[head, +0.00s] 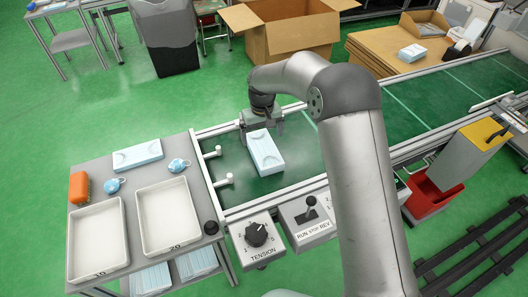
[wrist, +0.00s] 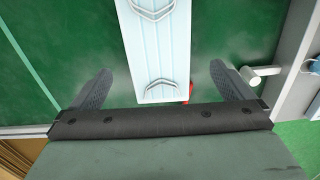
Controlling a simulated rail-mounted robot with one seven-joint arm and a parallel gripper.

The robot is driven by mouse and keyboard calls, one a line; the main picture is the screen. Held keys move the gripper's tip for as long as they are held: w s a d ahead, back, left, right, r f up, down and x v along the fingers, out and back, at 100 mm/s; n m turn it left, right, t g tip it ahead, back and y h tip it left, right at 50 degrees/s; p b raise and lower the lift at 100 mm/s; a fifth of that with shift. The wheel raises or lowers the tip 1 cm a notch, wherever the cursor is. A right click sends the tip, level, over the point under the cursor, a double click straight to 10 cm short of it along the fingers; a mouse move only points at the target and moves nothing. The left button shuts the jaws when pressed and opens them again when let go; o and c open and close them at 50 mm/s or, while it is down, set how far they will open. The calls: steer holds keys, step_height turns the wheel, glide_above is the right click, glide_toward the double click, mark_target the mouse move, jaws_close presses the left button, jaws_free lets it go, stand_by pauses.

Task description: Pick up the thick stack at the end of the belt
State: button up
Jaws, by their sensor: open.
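The thick stack of light blue masks (head: 265,152) lies on the green belt (head: 300,150) at its left end, near the end stops. My gripper (head: 262,122) is just behind the stack's far end in the head view. In the wrist view, the stack (wrist: 155,45) runs up from between the two spread fingers of my gripper (wrist: 160,70), with a gap on each side. The fingers are open and hold nothing. A small red bit (wrist: 188,92) shows at the stack's near corner, mostly hidden.
White end stops (head: 224,180) stand at the belt's left end. The grey side table (head: 150,179) holds two white trays (head: 97,240), another mask stack (head: 138,154), an orange object (head: 79,187) and two small blue items. Control boxes (head: 258,240) line the belt's front. A cardboard box (head: 282,28) stands behind.

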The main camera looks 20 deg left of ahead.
mark_target(264, 148)
steer(key=shift+s+d+f, duration=0.1)
steer(key=shift+d+f, duration=0.05)
steer(key=shift+f, duration=1.45)
steer(key=shift+s+d+f, duration=0.1)
steer(key=shift+f, duration=1.45)
steer(key=c, duration=1)
